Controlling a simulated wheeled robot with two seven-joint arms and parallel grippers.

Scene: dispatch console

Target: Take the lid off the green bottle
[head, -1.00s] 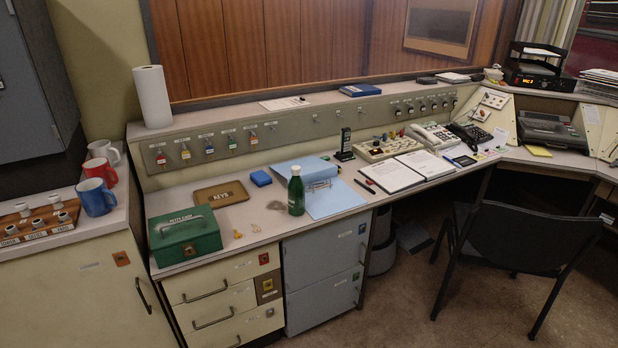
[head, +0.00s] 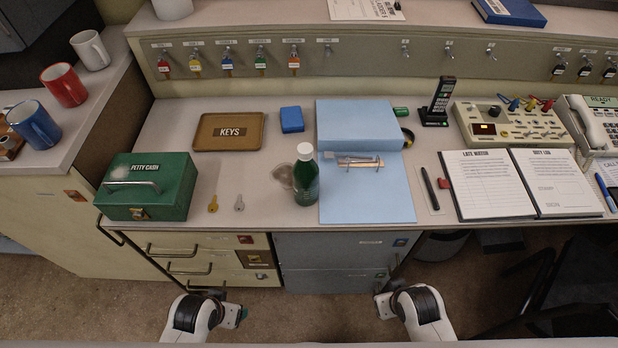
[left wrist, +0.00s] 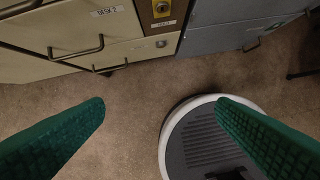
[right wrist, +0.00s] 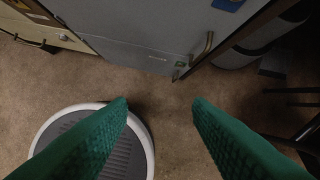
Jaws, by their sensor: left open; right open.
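The green bottle (head: 306,180) stands upright on the desk, left of the blue open folder. Its white lid (head: 305,151) is on top. My left gripper (head: 238,316) is low in front of the drawers, below the desk edge and well away from the bottle. Its green fingers are apart and empty in the left wrist view (left wrist: 160,108). My right gripper (head: 382,303) is also low in front of the grey cabinet, and its fingers are apart and empty in the right wrist view (right wrist: 160,105). The bottle is in neither wrist view.
A glass or clear item (head: 281,176) stands close left of the bottle. The blue folder (head: 367,190) lies to its right. A pen (head: 430,188) and open books (head: 487,183) lie right.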

